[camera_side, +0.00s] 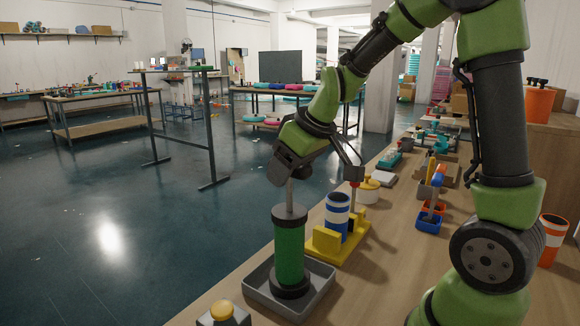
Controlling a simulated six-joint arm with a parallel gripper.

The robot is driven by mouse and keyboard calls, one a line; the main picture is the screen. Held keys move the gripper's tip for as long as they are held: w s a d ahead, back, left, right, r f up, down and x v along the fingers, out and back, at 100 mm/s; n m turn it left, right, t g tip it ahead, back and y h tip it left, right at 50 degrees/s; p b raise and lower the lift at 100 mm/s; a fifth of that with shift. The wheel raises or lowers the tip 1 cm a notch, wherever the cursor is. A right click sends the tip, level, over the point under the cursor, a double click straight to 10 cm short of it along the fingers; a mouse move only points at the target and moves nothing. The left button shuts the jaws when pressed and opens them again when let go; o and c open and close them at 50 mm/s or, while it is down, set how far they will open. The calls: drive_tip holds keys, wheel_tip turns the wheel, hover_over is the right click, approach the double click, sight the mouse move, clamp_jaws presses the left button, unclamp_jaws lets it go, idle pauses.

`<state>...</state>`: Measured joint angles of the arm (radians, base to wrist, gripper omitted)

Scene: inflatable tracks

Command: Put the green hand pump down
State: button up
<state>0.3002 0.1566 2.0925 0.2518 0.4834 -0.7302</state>
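The green hand pump (290,252) is upright, with a grey top collar, a dark base and a thin rod rising from its top. Its base is within the rim of a grey square tray (262,298); I cannot tell whether it rests on the tray floor or hangs just above it. My gripper (290,173) is directly above the pump, at the upper end of the rod. The dark gripper and the dark rod top blend together, so the fingers' grip on the handle cannot be made out.
A yellow holder (335,249) with a blue-and-white striped cylinder (338,212) stands close right of the pump. A yellow-topped button box (224,312) is at the front left. A blue bin (430,220) and an orange striped cup (552,240) stand farther right on the wooden bench.

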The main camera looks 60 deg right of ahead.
drive_tip(key=shift+r, duration=0.35)
drive_tip(key=v, duration=1.1)
drive_tip(key=s+a+f+m+t+y, duration=0.1)
drive_tip(key=s+a+f+m, duration=0.3)
drive_tip(key=s+a, duration=0.5)
drive_tip(key=shift+s+a+y, duration=0.4)
drive_tip(key=shift+s+y, duration=0.1)
drive_tip(key=shift+s, duration=0.6)
